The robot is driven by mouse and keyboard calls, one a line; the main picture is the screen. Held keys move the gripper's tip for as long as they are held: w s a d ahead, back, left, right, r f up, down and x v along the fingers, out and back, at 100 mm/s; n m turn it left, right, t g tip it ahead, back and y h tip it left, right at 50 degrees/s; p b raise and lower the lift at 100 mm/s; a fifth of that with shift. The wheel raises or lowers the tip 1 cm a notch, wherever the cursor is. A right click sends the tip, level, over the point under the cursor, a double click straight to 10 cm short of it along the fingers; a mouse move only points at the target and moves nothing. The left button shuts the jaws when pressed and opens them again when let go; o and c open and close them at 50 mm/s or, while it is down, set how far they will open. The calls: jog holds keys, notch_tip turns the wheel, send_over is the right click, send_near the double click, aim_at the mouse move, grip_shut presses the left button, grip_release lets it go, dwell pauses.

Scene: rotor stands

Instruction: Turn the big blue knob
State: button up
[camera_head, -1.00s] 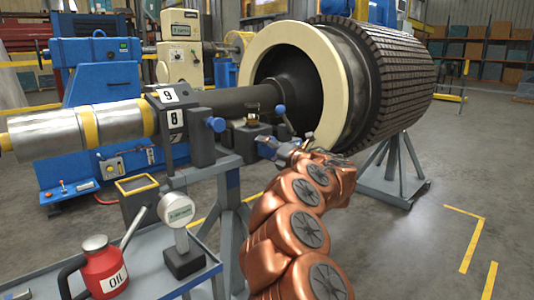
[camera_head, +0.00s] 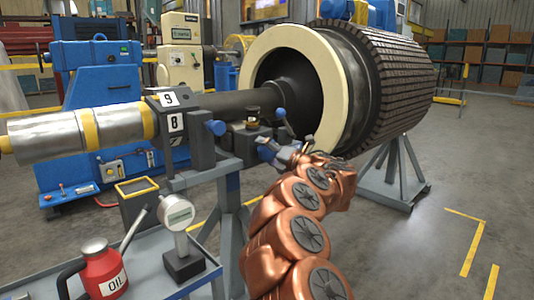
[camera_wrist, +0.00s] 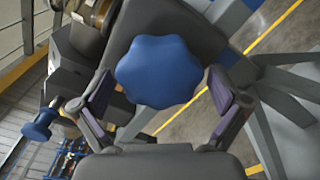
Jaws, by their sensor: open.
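The big blue knob (camera_wrist: 158,72) has a lobed rim and fills the upper middle of the wrist view. It sits on a dark grey body. My gripper (camera_wrist: 158,84) is open, with one finger on each side of the knob's lower half. Gaps show between the fingers and the knob, and nothing is held. In the head view my gripper (camera_head: 270,149) is beside the stand under the shaft, at the end of my copper-coloured arm. There the knob at the fingers is small and partly hidden, so its outline is unclear.
A smaller blue knob (camera_wrist: 37,130) on a stem shows at left in the wrist view. The shaft (camera_head: 225,101) and large rotor (camera_head: 400,80) stand close behind my gripper. A cart with an oil can (camera_head: 103,270) and dial gauge (camera_head: 180,225) is at lower left. Floor at right is clear.

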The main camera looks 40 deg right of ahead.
jog(key=shift+s, duration=0.1)
jog(key=s, duration=1.1)
jog(key=shift+s, duration=0.4)
jog(key=shift+a, duration=0.1)
